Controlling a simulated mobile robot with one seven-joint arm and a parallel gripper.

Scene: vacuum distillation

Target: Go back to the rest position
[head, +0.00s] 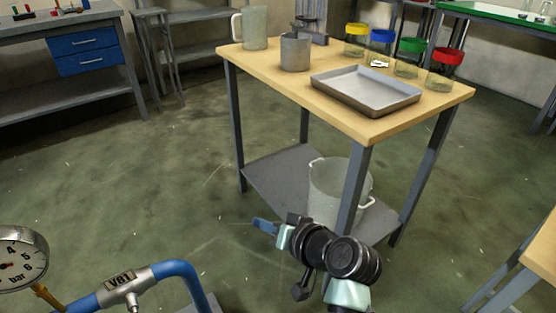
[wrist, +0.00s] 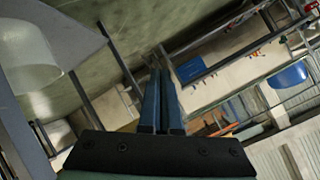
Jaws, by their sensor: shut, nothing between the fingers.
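My gripper (head: 262,226) is low in the head view, in front of the wooden-topped table (head: 300,76) and to the left of the pot on its lower shelf. In the wrist view, the two blue fingers of my gripper (wrist: 160,75) lie side by side, pressed together, with nothing between them. My dark arm joints and pale links run from it to the bottom of the head view. The gripper appears apart from the table and the pot.
The table bears a metal tray (head: 343,101), a grey pot (head: 295,52), a jug (head: 254,27) and several coloured-lid jars (head: 444,70). A large pot (head: 323,190) stands on its lower shelf. A gauge (head: 18,258) and blue pipe (head: 182,272) are lower left. Floor at left is clear.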

